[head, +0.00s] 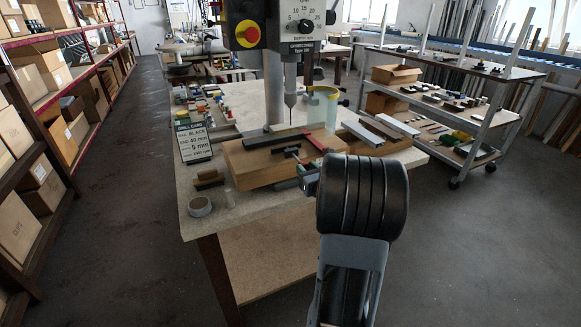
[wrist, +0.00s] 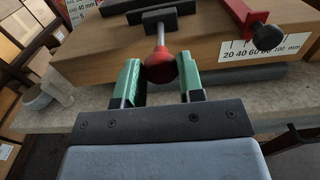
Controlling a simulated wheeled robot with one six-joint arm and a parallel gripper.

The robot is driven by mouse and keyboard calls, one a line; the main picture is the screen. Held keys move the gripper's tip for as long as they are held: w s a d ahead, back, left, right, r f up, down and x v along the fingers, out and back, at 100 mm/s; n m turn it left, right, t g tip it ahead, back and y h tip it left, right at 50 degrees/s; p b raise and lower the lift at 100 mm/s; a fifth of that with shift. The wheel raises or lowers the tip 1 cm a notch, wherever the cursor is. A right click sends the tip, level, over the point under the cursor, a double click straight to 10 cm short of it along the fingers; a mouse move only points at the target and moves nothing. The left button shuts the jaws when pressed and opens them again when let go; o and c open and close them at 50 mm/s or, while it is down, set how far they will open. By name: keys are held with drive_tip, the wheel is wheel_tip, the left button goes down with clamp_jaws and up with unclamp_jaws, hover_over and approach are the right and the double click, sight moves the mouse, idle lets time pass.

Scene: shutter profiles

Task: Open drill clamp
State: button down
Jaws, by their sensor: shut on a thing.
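The drill clamp shows in the wrist view as a dark pad (wrist: 158,18) on a thin metal rod (wrist: 160,40) that ends in a round red knob (wrist: 160,68). The pad lies over a wooden block (wrist: 100,60), close to another dark bar. My gripper (wrist: 159,75) has its two green fingers shut on the red knob, one on each side. In the head view the clamp's dark pad (head: 291,152) sits on the wooden block (head: 250,166), and my gripper (head: 308,179) is at the block's front right edge. My arm partly hides the knob there.
The drill bit (head: 290,98) hangs above the block. A red bar (head: 315,143) with a black knob (wrist: 268,36) lies right of the clamp, near a millimetre scale (wrist: 262,50). Several profiles (head: 381,128) lie right.

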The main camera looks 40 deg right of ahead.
drive_tip(key=shift+v, duration=1.15)
drive_tip(key=shift+s, duration=0.1)
drive_tip(key=shift+f, duration=0.1)
drive_tip(key=c, duration=0.9)
unclamp_jaws()
drive_tip(key=shift+s, duration=0.2)
drive_tip(key=shift+c, duration=0.2)
drive_tip(key=shift+o, duration=0.9)
drive_tip(key=shift+w, duration=0.1)
